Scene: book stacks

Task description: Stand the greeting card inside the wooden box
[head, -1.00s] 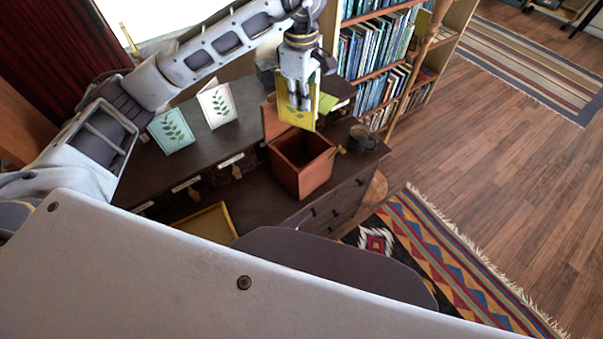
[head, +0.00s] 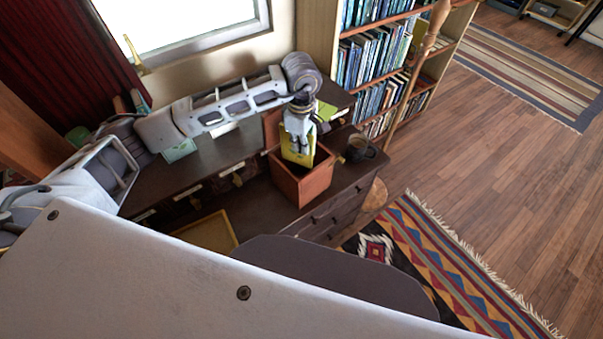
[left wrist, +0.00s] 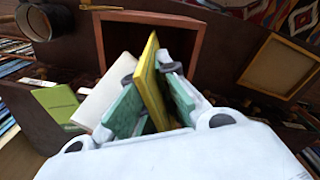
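The yellow greeting card (head: 297,158) is upright between the fingers of my left gripper (head: 298,142), which is shut on it. In the head view the card's lower part reaches into the opening of the reddish-brown wooden box (head: 302,187), below its rim. In the left wrist view the card (left wrist: 151,80) shows nearly edge-on between the fingers, its far end over the open box (left wrist: 198,50). The box walls hide the card's lower edge, so I cannot tell whether it touches the floor. My right gripper is not in view.
A dark mug (head: 360,148) stands just right of the box. A green item (head: 326,110) lies behind it, and a mint card (head: 180,151) stands left, partly behind my arm. A yellow-rimmed tray (head: 208,232) lies front left. A bookcase (head: 375,60) stands behind.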

